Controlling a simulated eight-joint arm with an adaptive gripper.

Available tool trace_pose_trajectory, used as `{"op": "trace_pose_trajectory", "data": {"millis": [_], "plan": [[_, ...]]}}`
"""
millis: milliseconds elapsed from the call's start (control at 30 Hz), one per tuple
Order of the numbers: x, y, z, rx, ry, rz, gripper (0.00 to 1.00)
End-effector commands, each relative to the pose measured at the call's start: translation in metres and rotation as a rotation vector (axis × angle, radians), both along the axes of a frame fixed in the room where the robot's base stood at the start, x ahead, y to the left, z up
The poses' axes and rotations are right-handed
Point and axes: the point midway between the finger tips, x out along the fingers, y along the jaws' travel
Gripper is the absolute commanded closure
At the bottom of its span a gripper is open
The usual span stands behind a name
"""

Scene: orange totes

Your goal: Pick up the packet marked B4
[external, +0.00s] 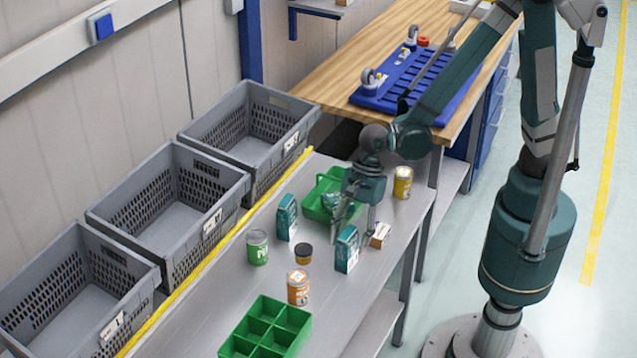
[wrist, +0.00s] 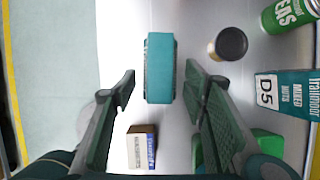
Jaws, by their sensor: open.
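A teal packet (external: 346,248) stands upright on the grey bench near its front edge. The wrist view shows its top (wrist: 159,68) between my fingers; its mark is not readable in either view. My gripper (external: 356,222) is open above this packet, with one finger on each side (wrist: 160,75) and nothing held. A second teal packet (external: 288,217) stands farther back; in the wrist view its label reads D5 (wrist: 290,92). Something teal is in the green tray (external: 312,210), partly hidden by my gripper. I see no readable B4.
A dark-lidded jar (external: 303,253), green can (external: 258,247), orange can (external: 298,287), yellow can (external: 402,182) and small box (external: 380,235) stand around the packet. A green divided tray (external: 265,327) is at the front. Grey crates (external: 170,205) line the far side.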

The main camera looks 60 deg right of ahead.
Motion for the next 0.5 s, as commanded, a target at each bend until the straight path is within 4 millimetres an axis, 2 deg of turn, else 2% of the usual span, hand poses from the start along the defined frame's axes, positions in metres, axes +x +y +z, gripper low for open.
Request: {"op": "trace_pose_trajectory", "data": {"millis": [267, 500], "plan": [[0.0, 0.001, -0.004, 0.0, 0.0, 0.0, 0.56], [0.0, 0.009, -0.02, 0.0, 0.0, 0.001, 0.56]]}}
